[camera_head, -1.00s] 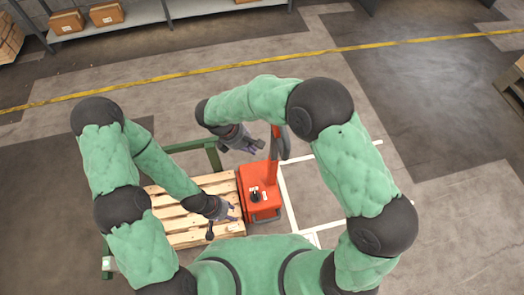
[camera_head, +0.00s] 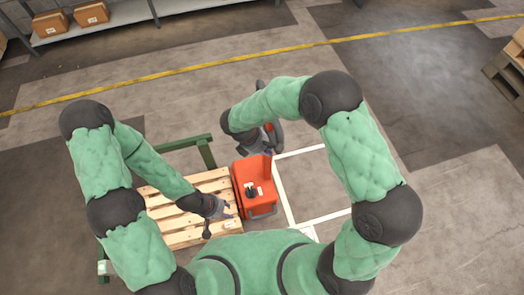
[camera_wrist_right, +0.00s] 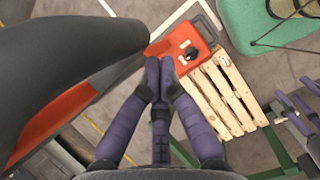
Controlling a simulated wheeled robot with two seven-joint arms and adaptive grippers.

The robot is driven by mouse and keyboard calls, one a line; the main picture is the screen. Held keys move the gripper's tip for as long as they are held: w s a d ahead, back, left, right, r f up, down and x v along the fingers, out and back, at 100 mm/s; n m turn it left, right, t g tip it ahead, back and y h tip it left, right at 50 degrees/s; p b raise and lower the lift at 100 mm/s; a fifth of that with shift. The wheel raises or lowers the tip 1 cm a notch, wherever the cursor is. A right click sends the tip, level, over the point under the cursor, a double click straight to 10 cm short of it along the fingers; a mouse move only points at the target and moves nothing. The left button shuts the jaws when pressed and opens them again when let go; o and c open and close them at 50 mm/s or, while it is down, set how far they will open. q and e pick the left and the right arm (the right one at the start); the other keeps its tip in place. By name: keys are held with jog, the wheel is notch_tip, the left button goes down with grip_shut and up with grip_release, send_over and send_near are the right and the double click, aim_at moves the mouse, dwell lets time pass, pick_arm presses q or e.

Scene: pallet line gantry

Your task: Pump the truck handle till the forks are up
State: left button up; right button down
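The orange-red pallet truck body (camera_head: 257,196) stands beside a wooden pallet (camera_head: 170,222); its forks cannot be made out. Its orange handle stem (camera_head: 267,168) rises to a dark loop grip (camera_head: 278,137), partly hidden by my right arm. In the right wrist view the dark loop (camera_wrist_right: 75,45) is large and close at left. My right gripper (camera_head: 266,150) is beside the handle. Its purple fingers (camera_wrist_right: 160,75) converge at the tips, with no handle seen between them; how far they are closed is unclear. My left gripper (camera_head: 219,219) is open and empty over the pallet's right side.
A green frame (camera_head: 205,150) stands behind the pallet. White lines (camera_head: 285,190) mark a floor bay right of the truck. A shelf (camera_head: 125,12) with cardboard boxes (camera_head: 90,14) is at the back left, stacked pallets (camera_head: 508,72) at far right. The floor behind is clear.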

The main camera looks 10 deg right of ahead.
dwell(0.3)
jog(key=w+d+f+y+p, duration=0.1)
jog(key=d+f, duration=0.1)
jog(key=d, duration=0.8)
jog(key=w+d+f+y+p, duration=0.1)
jog(key=w+d+f, duration=0.1)
jog(key=d, duration=0.9)
jog(key=w+d+f+y+p, duration=0.1)
jog(key=d+f+y, duration=0.1)
jog(key=d, duration=0.8)
jog(key=shift+w+d+f+g+p, duration=0.2)
jog(key=shift+d+f+g+p, duration=0.15)
jog(key=shift+f, duration=0.3)
